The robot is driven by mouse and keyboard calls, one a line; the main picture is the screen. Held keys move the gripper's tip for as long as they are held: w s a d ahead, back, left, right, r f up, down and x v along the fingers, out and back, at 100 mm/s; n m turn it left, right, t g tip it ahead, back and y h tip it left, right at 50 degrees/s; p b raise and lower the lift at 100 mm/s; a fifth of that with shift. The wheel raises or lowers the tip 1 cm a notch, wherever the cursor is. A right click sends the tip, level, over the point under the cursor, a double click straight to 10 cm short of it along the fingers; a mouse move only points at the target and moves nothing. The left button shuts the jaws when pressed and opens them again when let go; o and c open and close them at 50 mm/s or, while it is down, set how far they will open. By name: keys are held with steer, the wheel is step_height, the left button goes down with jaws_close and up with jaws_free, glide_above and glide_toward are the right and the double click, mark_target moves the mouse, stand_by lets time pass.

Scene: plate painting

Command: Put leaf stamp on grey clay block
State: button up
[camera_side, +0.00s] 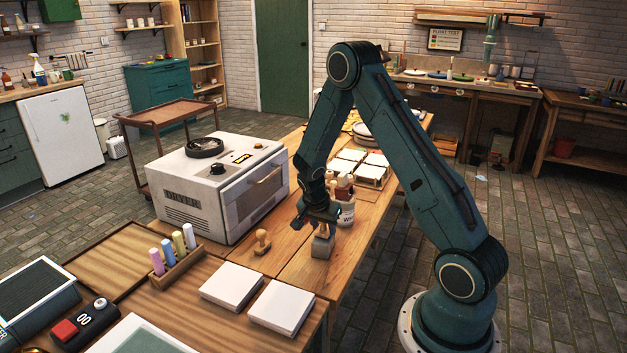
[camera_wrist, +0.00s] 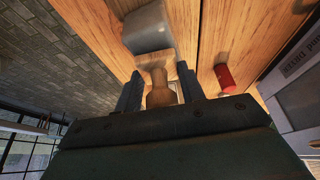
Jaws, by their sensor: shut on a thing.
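My gripper (camera_side: 321,213) is shut on a wooden stamp (camera_side: 323,231), held upright by its handle. In the wrist view, the gripper (camera_wrist: 159,92) has a finger on each side of the pale wooden stamp (camera_wrist: 154,64). The grey clay block (camera_side: 322,248) sits on the wooden table just below the stamp. It also shows in the wrist view (camera_wrist: 148,27), beyond the stamp's base. I cannot tell whether stamp and block touch. The stamp's face is hidden, so no leaf shape shows.
Another wooden stamp (camera_side: 262,242) stands left of the block, near the white dryer (camera_side: 218,188). A white jar (camera_side: 346,214) stands close behind my gripper. White tiles (camera_side: 282,308) and a rack of coloured sticks (camera_side: 178,268) are nearer. A red cylinder (camera_wrist: 225,78) shows in the wrist view.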

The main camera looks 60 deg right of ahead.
steer(key=shift+f, duration=0.1)
steer(key=o, duration=1)
steer(key=shift+c, duration=0.2)
steer(key=v, duration=1.2)
steer(key=s+a+r+n+t+y, duration=0.1)
steer(key=s+a+r+n+t, duration=0.2)
steer(key=a+r, duration=0.35)
steer(key=s+a+r+n+y, duration=0.1)
steer(key=s+a+r+n, duration=0.2)
steer(key=a+r+n, duration=0.3)
steer(key=s+a+r+n+t+y, duration=0.2)
steer(key=s+a+r+n, duration=0.3)
steer(key=s+a+n, duration=0.3)
steer(key=s+n, duration=0.1)
steer(key=s, duration=0.3)
steer(key=shift+a+r+t+y, duration=0.3)
steer(key=shift+a+r, duration=0.05)
steer(key=shift+r, duration=0.05)
